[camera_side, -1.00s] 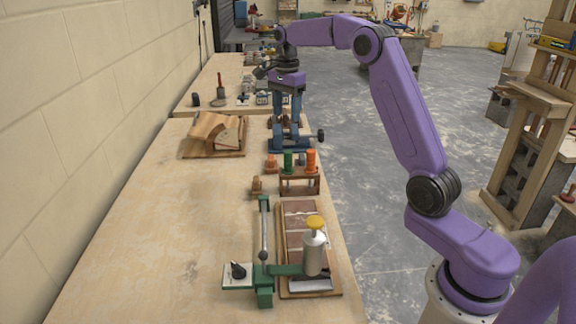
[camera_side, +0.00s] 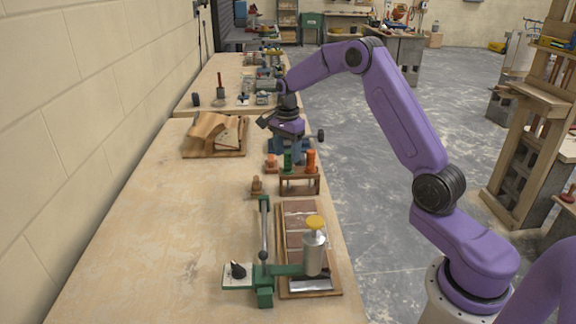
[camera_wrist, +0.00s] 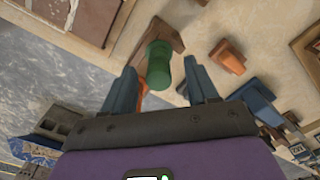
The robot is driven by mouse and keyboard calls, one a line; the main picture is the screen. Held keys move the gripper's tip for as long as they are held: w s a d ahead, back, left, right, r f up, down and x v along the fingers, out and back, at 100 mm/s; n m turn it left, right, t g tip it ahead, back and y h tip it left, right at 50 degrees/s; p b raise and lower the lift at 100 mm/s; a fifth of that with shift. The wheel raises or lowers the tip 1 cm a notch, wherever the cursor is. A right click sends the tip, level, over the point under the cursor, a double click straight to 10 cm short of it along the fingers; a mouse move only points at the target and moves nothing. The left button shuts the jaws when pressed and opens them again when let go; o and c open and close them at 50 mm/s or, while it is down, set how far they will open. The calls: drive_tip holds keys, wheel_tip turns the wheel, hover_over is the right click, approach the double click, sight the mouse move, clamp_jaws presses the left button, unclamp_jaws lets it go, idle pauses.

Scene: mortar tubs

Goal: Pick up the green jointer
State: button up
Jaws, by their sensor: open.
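The green jointer (camera_side: 288,162) stands upright in a small wooden rack (camera_side: 300,188), left of an orange jointer (camera_side: 311,161). My gripper (camera_side: 289,146) is open, low, and just beyond the rack in the side view; its fingers are hard to tell from the blue thing behind. In the wrist view, the green jointer (camera_wrist: 158,65) appears between the two blue fingers of my gripper (camera_wrist: 159,70), with gaps on both sides. Whether it is truly between them in depth, I cannot tell. The orange jointer is mostly hidden there by the left finger.
A blue vise-like tool (camera_side: 308,157) stands behind the rack. A brick panel (camera_side: 299,222) and a green-armed stand (camera_side: 264,275) are in front.

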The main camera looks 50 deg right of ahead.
sight(288, 161)
wheel_tip(288, 161, down, 4)
drive_tip(key=shift+d+f, duration=0.1)
drive_tip(key=shift+c, duration=0.3)
clamp_jaws()
